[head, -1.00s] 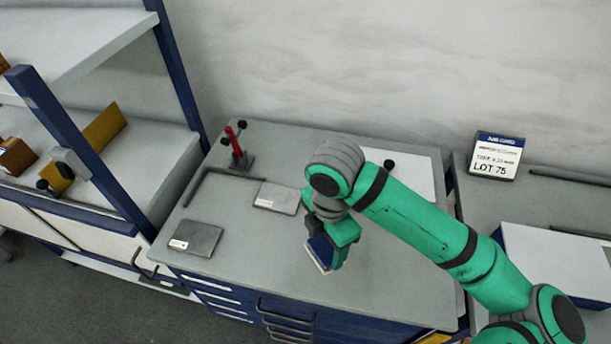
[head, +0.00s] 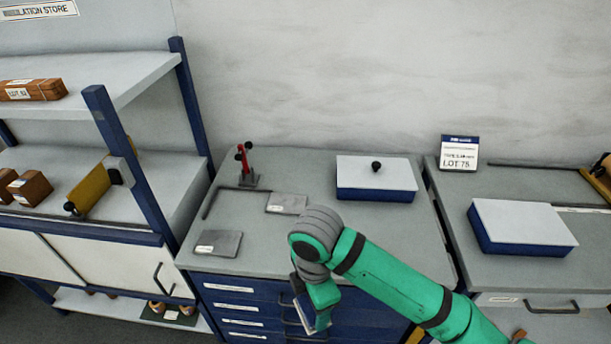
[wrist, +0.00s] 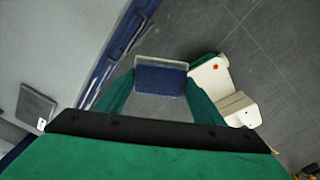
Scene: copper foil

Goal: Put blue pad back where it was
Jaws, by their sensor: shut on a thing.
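My gripper (head: 317,304) is shut on the blue pad (head: 304,312), which hangs tilted in front of the drawer fronts of the middle bench. In the wrist view the blue pad (wrist: 160,79) sits between the two green fingers, with a pale border along its edge. Grey floor shows beyond it. Two grey plates with white labels lie on the bench top, one near the front left (head: 219,244) and one farther back (head: 287,204). The pad's original place cannot be told from these frames.
The middle bench (head: 270,240) carries a red-handled clamp (head: 244,163) and a white-topped blue box (head: 376,178) with a black knob. Another white-topped box (head: 520,225) and a LOT 75 sign (head: 459,154) stand on the right bench. A blue-posted shelf (head: 135,165) stands left.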

